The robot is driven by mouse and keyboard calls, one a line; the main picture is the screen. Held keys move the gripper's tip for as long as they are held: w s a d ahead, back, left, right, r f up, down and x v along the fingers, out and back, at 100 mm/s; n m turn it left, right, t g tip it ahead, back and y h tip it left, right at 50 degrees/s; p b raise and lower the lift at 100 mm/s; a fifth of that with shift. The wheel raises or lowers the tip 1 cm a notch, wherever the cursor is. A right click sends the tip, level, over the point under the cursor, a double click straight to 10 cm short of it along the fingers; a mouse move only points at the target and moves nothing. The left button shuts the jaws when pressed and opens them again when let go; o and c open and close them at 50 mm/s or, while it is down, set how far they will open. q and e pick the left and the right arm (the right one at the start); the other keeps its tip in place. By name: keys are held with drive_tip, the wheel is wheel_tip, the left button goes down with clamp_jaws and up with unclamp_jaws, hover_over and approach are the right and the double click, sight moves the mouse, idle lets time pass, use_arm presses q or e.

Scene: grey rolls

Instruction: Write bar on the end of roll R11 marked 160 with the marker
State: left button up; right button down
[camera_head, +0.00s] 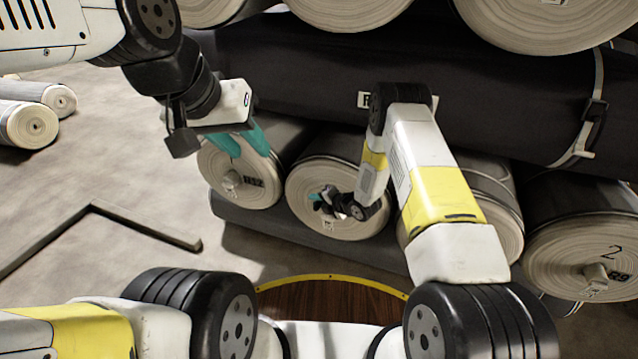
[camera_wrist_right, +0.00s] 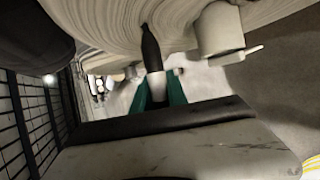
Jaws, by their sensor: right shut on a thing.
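A pale roll end (camera_head: 345,226) faces me in the middle of the lower row, with a small label low on it; I cannot read 160 or R11. In the right wrist view the ridged roll end (camera_wrist_right: 100,18) fills the top, with a core plug (camera_wrist_right: 220,32) at the right. My right gripper (camera_head: 322,201) is in front of the middle roll end, shut on the marker (camera_wrist_right: 151,48), black and white. The marker's tip meets the roll end in the picture; contact is unclear. My left gripper (camera_head: 250,150) is open and empty before the left roll (camera_head: 235,192).
A big dark roll (camera_head: 300,75) lies across above the lower row, with a strap and buckle (camera_head: 593,110). A dark angled bar (camera_head: 140,228) lies on the open floor at left.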

drive_tip(key=shift+s+d, duration=0.25)
drive_tip(key=shift+d, duration=0.55)
drive_tip(key=shift+s+d, duration=0.25)
drive_tip(key=shift+d, duration=0.5)
drive_tip(key=shift+s+d, duration=0.25)
drive_tip(key=shift+d, duration=0.55)
idle(1.6)
drive_tip(key=shift+s, duration=0.1)
drive_tip(key=shift+s+a, duration=0.25)
drive_tip(key=shift+s, duration=0.45)
drive_tip(key=shift+s+a, duration=0.25)
drive_tip(key=shift+s, duration=0.4)
drive_tip(key=s+a, duration=0.2)
drive_tip(key=s, duration=0.3)
drive_tip(key=shift+s, duration=0.35)
drive_tip(key=shift+d, duration=0.1)
